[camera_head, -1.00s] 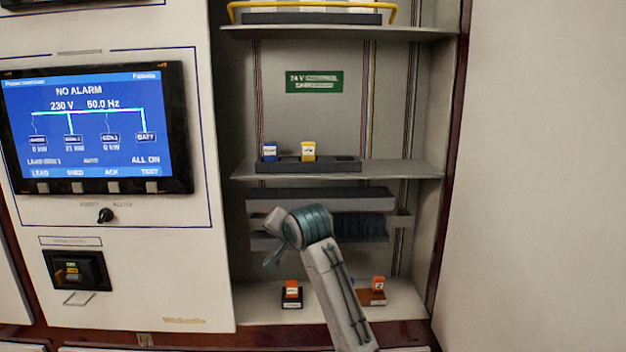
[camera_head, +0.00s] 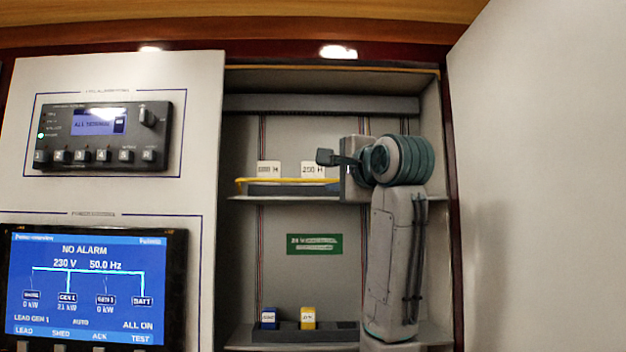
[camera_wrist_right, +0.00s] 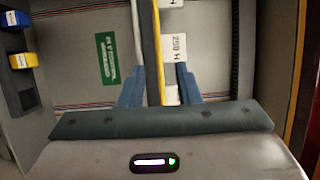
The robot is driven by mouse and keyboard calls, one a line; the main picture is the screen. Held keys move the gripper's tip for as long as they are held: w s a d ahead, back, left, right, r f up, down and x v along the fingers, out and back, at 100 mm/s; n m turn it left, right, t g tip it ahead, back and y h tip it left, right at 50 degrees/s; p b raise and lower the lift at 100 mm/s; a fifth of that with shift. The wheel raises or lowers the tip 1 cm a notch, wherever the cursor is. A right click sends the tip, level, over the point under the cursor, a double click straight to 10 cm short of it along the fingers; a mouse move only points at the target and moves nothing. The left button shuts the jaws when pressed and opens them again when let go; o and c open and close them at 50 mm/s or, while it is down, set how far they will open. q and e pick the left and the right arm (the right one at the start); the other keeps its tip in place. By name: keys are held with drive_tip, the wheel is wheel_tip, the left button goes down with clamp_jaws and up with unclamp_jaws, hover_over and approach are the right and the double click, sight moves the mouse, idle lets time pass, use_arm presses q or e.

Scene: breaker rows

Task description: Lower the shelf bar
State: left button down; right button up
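The yellow shelf bar (camera_head: 285,181) runs along the front of the upper shelf (camera_head: 290,200), before two white-labelled blocks. Its right end is hidden behind my right gripper (camera_head: 332,166). In the right wrist view, the bar (camera_wrist_right: 152,50) runs up and down the picture between the two blue fingers of my right gripper (camera_wrist_right: 160,88). The fingers stand apart, and the bar looks nearer the left one. I cannot tell whether it touches either finger. My left gripper is not in view.
White-labelled blocks (camera_head: 312,169) stand behind the bar. Below, a blue block (camera_head: 268,318) and a yellow block (camera_head: 308,318) sit in a dark rail. The cabinet's right wall (camera_head: 433,120) is close to my right arm. The display panel (camera_head: 95,285) is at left.

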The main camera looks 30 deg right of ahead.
sight(314, 180)
drive_tip(key=w+p, duration=0.1)
drive_tip(key=w, duration=0.2)
drive_tip(key=w+d+p, duration=0.1)
drive_tip(key=w+p, duration=0.1)
drive_tip(key=w, duration=0.1)
drive_tip(key=w+p, duration=0.2)
drive_tip(key=w, duration=0.2)
drive_tip(key=shift+w+d+r, duration=0.1)
drive_tip(key=shift+d+r, duration=0.15)
drive_tip(key=shift+d, duration=0.05)
drive_tip(key=shift+w+f, duration=0.1)
drive_tip(key=shift+w, duration=0.05)
drive_tip(key=shift+c, duration=0.4)
